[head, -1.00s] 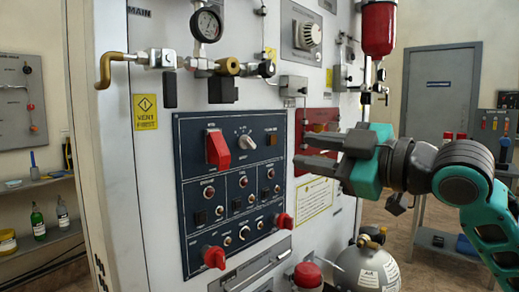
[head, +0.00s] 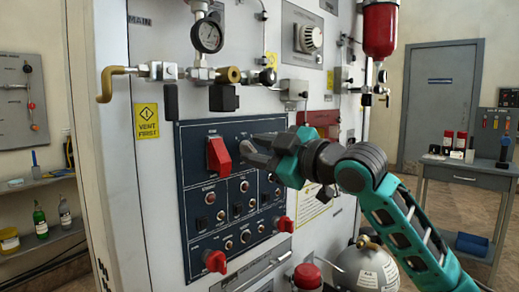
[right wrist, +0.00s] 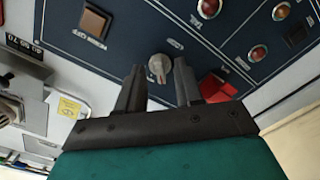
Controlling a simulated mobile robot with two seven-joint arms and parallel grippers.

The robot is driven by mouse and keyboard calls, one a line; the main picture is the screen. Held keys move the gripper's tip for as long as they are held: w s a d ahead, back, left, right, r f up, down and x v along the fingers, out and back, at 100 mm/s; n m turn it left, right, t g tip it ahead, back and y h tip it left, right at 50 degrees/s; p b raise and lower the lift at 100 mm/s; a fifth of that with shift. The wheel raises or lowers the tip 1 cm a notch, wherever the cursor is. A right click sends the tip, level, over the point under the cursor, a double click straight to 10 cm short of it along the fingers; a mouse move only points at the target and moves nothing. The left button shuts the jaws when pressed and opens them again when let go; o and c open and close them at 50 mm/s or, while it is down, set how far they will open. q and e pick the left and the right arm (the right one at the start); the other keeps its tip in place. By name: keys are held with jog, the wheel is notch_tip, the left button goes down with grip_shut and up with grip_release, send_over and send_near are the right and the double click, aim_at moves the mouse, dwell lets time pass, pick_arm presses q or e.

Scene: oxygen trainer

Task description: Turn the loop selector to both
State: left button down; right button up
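The loop selector is a small grey round knob (right wrist: 159,68) with a reddish pointer mark, on the dark blue control panel (head: 203,258). In the right wrist view it shows between my two fingertips, and the pointer faces toward my gripper. The small labels around it are too blurred to read. My left gripper is not in view.
A red switch cover (head: 219,156) is just left of the fingers in the head view. Two red knobs (head: 214,261) stick out along the panel's lower part. Pipes and a gauge (head: 207,36) are above.

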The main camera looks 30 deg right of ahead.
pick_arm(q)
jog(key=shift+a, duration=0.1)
pick_arm(e)
jog(key=shift+w, duration=0.1)
jog(key=shift+c, duration=0.4)
grip_shut()
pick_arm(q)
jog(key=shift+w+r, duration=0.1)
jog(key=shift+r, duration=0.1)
